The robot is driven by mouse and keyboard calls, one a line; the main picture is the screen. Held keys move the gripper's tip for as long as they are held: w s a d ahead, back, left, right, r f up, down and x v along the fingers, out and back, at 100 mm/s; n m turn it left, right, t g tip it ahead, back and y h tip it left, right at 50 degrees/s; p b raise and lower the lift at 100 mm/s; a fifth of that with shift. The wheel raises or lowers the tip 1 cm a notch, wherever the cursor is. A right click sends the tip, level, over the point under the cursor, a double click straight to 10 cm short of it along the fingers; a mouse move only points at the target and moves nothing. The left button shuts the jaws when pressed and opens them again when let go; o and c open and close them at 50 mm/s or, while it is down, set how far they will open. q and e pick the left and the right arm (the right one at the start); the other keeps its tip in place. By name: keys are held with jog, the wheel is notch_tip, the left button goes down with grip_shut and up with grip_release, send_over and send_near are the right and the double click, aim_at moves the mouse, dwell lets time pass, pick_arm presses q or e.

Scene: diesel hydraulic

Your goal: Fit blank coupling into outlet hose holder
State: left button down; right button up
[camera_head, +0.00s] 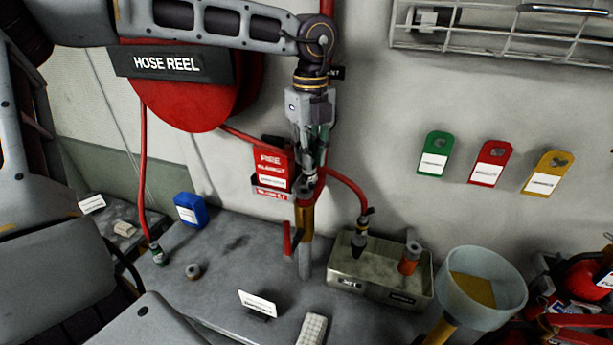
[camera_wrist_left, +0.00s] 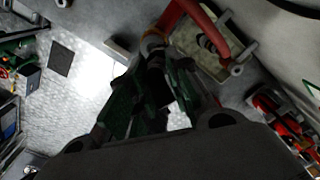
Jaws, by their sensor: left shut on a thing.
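My left gripper (camera_head: 310,175) reaches down from above and is shut on a small dark piece (camera_wrist_left: 156,88), which I take to be the blank coupling. The fingers hide most of it. Directly below the fingertips stands an upright brass-coloured tube (camera_head: 305,218) on a grey post, perhaps the outlet hose holder. Its orange rim (camera_wrist_left: 153,44) shows just past the fingers in the left wrist view. I cannot tell whether the held piece touches the tube. A red hose (camera_head: 345,180) passes close beside the fingertips. My right gripper is in neither view.
A funnel (camera_head: 483,290) stands at right.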

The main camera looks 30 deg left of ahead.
pick_arm(q)
jog(key=shift+s+a+r, duration=0.1)
jog(key=shift+a+r, duration=0.05)
jog(key=shift+r, duration=0.2)
jog(key=shift+r+p, duration=0.3)
jog(key=shift+r, duration=0.05)
dwell(0.5)
jog(key=shift+r+p, duration=0.95)
jog(key=shift+r, duration=1)
